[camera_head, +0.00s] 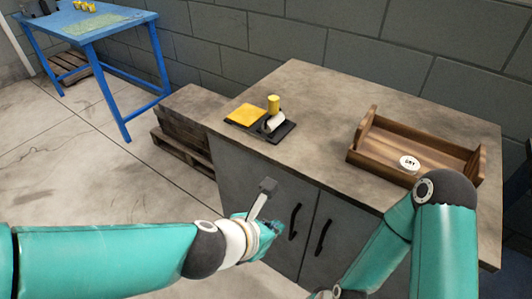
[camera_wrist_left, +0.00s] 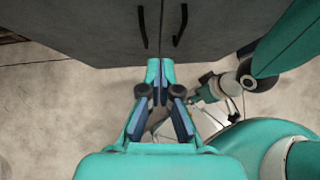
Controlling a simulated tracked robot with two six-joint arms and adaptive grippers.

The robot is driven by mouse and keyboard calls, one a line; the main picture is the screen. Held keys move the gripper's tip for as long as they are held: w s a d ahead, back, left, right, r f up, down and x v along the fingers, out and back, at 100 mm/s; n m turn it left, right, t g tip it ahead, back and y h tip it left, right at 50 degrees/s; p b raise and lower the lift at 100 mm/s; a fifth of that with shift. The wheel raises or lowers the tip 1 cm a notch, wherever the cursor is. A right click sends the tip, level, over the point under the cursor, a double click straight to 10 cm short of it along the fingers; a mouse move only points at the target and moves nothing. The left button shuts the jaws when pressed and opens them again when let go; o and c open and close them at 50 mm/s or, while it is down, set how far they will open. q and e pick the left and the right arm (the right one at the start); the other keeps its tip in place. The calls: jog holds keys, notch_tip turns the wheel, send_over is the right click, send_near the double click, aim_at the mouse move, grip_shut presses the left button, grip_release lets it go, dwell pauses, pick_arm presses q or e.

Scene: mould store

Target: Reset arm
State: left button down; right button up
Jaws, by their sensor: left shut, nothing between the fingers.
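My left gripper (camera_head: 270,232) is in front of the grey cabinet doors in the head view, below the worktop and apart from it. In the left wrist view my left gripper (camera_wrist_left: 160,68) has its fingers together with nothing between them. My right arm bends down at the lower right of the head view, and its gripper is out of that frame. In the left wrist view the right arm's end shows beside the left fingers, small and partly hidden, so its jaw state is unclear.
The cabinet worktop (camera_head: 330,98) holds a yellow pad (camera_head: 245,115), a dark stand with a roller and yellow cylinder (camera_head: 273,104), and a wooden tray (camera_head: 440,151) with a white round piece (camera_head: 409,163). A blue table (camera_head: 62,24) and pallet (camera_head: 183,150) stand left. Open floor lies left.

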pick_arm(q)
jog(key=s+a+f+g+y, duration=0.1)
jog(key=a+f+g+y, duration=0.1)
jog(key=a+f, duration=0.75)
jog(key=s+a+f+g+y, duration=0.15)
jog(key=a+f, duration=0.45)
jog(key=f, duration=0.7)
jog(key=s+a+f+m+g, duration=0.3)
jog(key=s+f+m, duration=0.6)
jog(key=m, duration=0.6)
notch_tip(320, 180, up, 15)
jog(key=w+d+m+h+p, duration=0.1)
jog(key=w+d+m+p, duration=0.1)
jog(key=m+p, duration=0.8)
jog(key=p, duration=0.6)
jog(key=shift+r+t, duration=0.15)
jog(key=shift+t, duration=0.2)
